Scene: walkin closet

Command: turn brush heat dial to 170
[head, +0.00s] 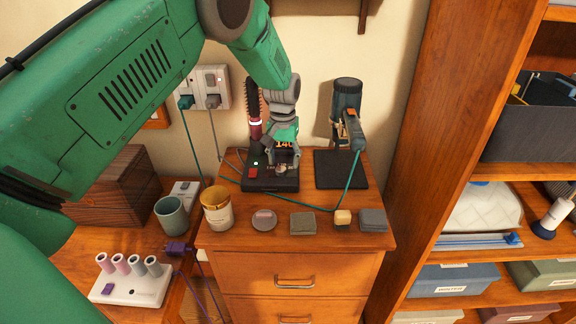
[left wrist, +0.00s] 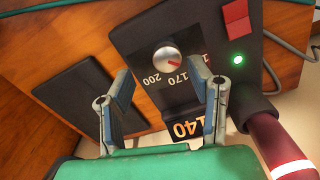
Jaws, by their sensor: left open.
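The brush heat dial (left wrist: 167,60) is a silver knob with a red pointer on a black brush base (left wrist: 130,35). Printed marks 200 and 170 show beside it, and another mark is partly hidden by a finger. The pointer aims to the lower right. A display (left wrist: 187,129) reads 140. The red brush (head: 255,125) stands upright at the base. My left gripper (left wrist: 163,92) is open, its two fingers spread below the dial in the left wrist view, with nothing between them. In the head view, my left gripper (head: 283,160) is over the base and partly hides the display. My right gripper is not in view.
A red switch (left wrist: 235,16) and a lit green lamp (left wrist: 237,60) are on the base. A hair dryer (head: 346,100) stands right of it on a black mat (head: 341,182). A candle jar (head: 217,214) and small items line the dresser front. Cords run around the base.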

